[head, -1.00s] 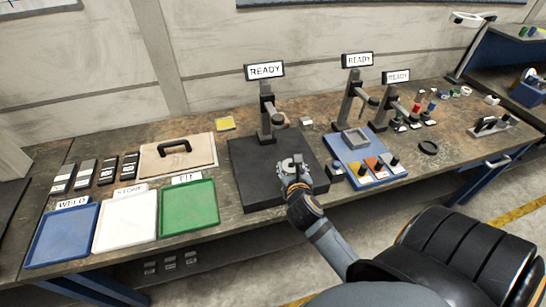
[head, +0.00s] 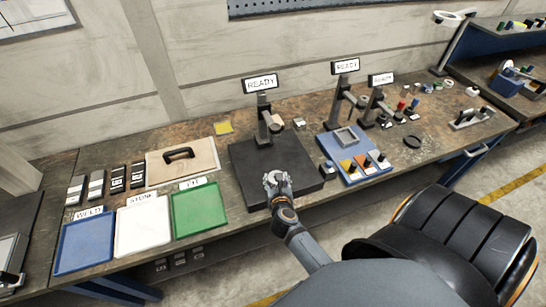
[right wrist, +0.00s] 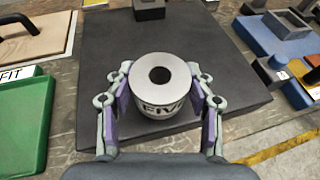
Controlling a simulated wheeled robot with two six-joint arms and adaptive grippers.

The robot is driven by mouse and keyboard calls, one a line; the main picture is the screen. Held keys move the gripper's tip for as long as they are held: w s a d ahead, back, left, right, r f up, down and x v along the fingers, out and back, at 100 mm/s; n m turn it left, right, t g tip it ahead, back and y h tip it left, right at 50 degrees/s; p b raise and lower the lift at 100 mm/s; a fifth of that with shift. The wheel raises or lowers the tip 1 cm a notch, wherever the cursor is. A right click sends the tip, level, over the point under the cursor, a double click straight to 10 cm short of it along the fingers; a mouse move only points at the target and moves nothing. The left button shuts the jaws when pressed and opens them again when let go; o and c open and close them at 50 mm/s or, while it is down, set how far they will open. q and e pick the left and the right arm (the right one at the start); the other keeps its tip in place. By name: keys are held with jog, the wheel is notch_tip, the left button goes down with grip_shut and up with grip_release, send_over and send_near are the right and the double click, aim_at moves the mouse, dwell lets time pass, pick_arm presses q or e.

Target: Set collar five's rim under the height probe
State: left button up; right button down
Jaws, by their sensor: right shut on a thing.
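Collar five (right wrist: 160,88) is a pale ring with a dark central hole and lettering starting "FIV" on its side. My right gripper (right wrist: 160,105) is shut on it, one finger pad on each side. In the head view the gripper (head: 277,182) is over the front middle of the dark plate (head: 240,160). I cannot tell whether the collar touches the plate. A probe stand (head: 264,122) with a "READY" display (head: 260,84) rises at the plate's back, behind the collar and apart from it. My left gripper is not in view.
Blue (head: 85,245), white (head: 143,228) and green (head: 198,209) trays lie left of the plate. A board with a handle (head: 180,154) lies behind them. A blue tray (head: 347,172) with coloured blocks and two more "READY" stands are on the right.

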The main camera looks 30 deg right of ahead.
jog(key=b, duration=0.2)
send_over(273, 162)
jog(key=shift+s+a, duration=0.15)
jog(key=shift+w+d, duration=0.2)
jog(key=shift+w, duration=0.1)
notch_tip(273, 162, down, 4)
jog(key=b, duration=0.4)
jog(key=shift+r+b, duration=0.15)
jog(key=shift+b, duration=0.15)
jog(key=shift+r, duration=0.15)
jog(key=c, duration=0.5)
grip_release()
jog(key=shift+s+a, duration=0.1)
jog(key=shift+s, duration=0.05)
jog(key=shift+f, duration=0.2)
jog(key=shift+r, duration=0.1)
